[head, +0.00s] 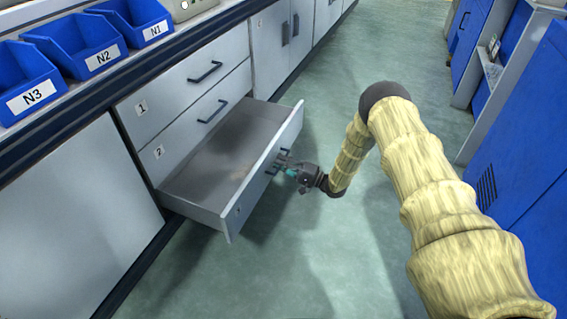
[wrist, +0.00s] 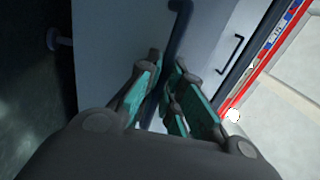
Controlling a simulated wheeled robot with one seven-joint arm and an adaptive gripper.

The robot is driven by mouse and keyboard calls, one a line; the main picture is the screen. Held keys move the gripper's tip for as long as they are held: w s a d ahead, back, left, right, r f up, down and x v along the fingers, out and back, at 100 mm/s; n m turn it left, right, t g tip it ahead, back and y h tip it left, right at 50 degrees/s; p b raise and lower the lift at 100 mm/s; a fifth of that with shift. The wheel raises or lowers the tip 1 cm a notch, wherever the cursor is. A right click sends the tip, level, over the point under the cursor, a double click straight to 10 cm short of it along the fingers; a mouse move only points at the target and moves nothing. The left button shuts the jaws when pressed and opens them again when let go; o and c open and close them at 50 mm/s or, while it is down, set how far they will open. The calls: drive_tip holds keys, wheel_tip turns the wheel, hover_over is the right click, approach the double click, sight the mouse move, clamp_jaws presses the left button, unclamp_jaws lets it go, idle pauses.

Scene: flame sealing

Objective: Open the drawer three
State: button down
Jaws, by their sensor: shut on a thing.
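Drawer three (head: 215,175) is the lowest of the stacked drawers in the head view. It is pulled well out, and its grey inside looks empty. My gripper (head: 285,168) is at its front panel, shut on the dark drawer handle (head: 272,167). In the wrist view, the teal-padded fingers (wrist: 168,92) are on either side of the handle bar (wrist: 178,35), with the pale drawer front behind. The fingers partly hide the handle.
Closed drawers one (head: 185,95) and two (head: 190,130) are above. Blue bins (head: 28,85) labelled N1, N2 and N3 stand on the counter. Blue cabinets (head: 515,150) line the right. Green floor (head: 300,270) is clear in front of the drawer.

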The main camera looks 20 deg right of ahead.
drive_tip(key=c, duration=1.5)
unclamp_jaws()
drive_tip(key=shift+s+a+f, duration=0.1)
drive_tip(key=shift+s+a, duration=0.05)
drive_tip(key=shift+a, duration=0.05)
drive_tip(key=shift+c, duration=0.2)
drive_tip(key=shift+d, duration=0.1)
drive_tip(key=v, duration=1.1)
drive_tip(key=shift+s+d, duration=0.15)
drive_tip(key=shift+d, duration=0.2)
drive_tip(key=shift+f, duration=0.1)
